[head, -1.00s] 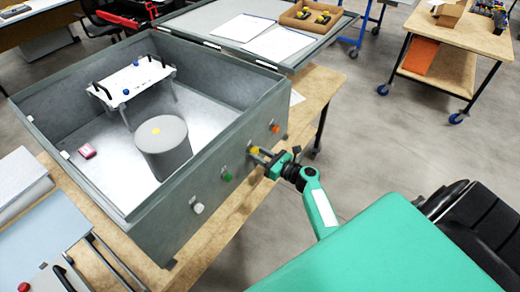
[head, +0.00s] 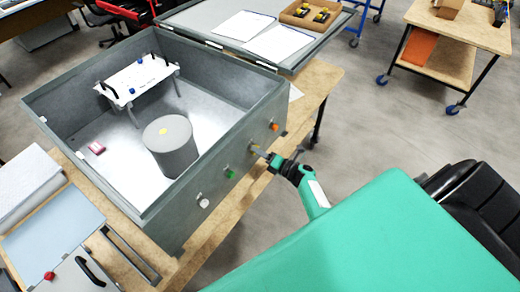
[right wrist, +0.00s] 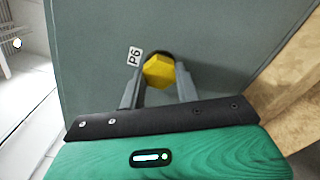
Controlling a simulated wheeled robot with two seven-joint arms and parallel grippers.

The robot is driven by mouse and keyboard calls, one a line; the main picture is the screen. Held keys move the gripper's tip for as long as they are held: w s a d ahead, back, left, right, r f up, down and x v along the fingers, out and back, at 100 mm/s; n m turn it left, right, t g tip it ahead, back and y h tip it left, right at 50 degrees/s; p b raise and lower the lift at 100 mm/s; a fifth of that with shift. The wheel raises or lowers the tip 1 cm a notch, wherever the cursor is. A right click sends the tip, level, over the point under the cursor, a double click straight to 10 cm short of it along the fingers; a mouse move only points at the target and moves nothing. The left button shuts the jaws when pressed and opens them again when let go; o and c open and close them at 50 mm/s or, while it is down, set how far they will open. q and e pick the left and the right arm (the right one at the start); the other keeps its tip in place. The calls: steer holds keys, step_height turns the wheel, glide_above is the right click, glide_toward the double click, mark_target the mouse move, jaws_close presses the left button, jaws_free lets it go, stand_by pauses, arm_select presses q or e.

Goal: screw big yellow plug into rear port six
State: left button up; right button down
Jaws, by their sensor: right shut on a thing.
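The big yellow plug (right wrist: 158,71) sits at the grey case's wall beside the P6 label (right wrist: 134,57), with a dark hole edge just above it. My right gripper (right wrist: 160,92) is shut on the plug, one finger at each side. In the head view the right gripper (head: 262,153) reaches the outer wall of the case (head: 175,232) from the right, mostly hiding the plug. How deep the plug sits in the port cannot be told. My left gripper is not in view.
The same wall carries an orange plug (head: 274,126), a green plug (head: 229,173) and a white plug (head: 204,203). Inside the open case stand a grey cylinder (head: 172,152) and a white raised plate (head: 135,78). The wooden table (head: 312,92) shows beyond the case.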

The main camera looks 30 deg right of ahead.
steer(key=c, duration=1.1)
jaws_free()
steer(key=n+b, duration=2.2)
steer(key=n, duration=0.2)
steer(key=shift+b, duration=0.35)
